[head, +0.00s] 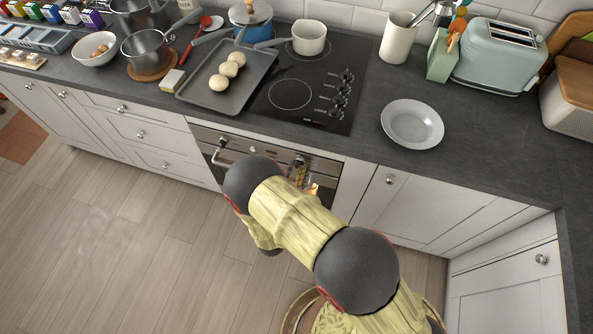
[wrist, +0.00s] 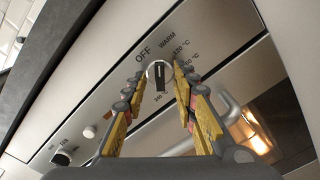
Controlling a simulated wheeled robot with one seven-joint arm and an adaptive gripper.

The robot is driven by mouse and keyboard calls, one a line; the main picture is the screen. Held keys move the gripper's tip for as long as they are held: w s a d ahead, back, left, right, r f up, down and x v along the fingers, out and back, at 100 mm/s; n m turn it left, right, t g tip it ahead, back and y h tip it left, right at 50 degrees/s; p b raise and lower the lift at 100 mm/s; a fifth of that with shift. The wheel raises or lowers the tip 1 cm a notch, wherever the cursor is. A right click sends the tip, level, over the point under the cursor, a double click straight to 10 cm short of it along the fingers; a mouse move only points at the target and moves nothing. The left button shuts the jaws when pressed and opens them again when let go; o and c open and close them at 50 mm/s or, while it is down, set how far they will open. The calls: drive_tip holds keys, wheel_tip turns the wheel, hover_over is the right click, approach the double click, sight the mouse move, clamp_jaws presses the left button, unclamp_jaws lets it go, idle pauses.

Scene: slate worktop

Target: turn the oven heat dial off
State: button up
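The oven heat dial (wrist: 158,72) is a small round knob with a dark bar, on the steel control panel (wrist: 195,28). OFF, WARM and temperature marks are printed around it. The bar runs nearly up and down in the wrist view; I cannot tell which end points to the setting. My gripper (wrist: 160,78) is open, its two yellow-padded fingers on either side of the dial with a small gap each side. In the head view, my gripper (head: 300,175) is at the oven (head: 212,143) front, with the dial mostly hidden.
The oven handle (wrist: 228,108) and a lit oven window (wrist: 250,132) lie close to the right finger. The worktop (head: 365,165) overhangs above, with a plate (head: 412,124) and hob (head: 300,92).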

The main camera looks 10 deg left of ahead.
drive_tip(key=shift+c, duration=1.1)
clamp_jaws()
drive_tip(key=shift+n, duration=0.4)
drive_tip(key=n, duration=0.2)
drive_tip(key=shift+n, duration=0.4)
drive_tip(key=shift+n+p, duration=0.3)
drive_tip(key=shift+n, duration=1.8)
drive_tip(key=shift+o, duration=1.1)
unclamp_jaws()
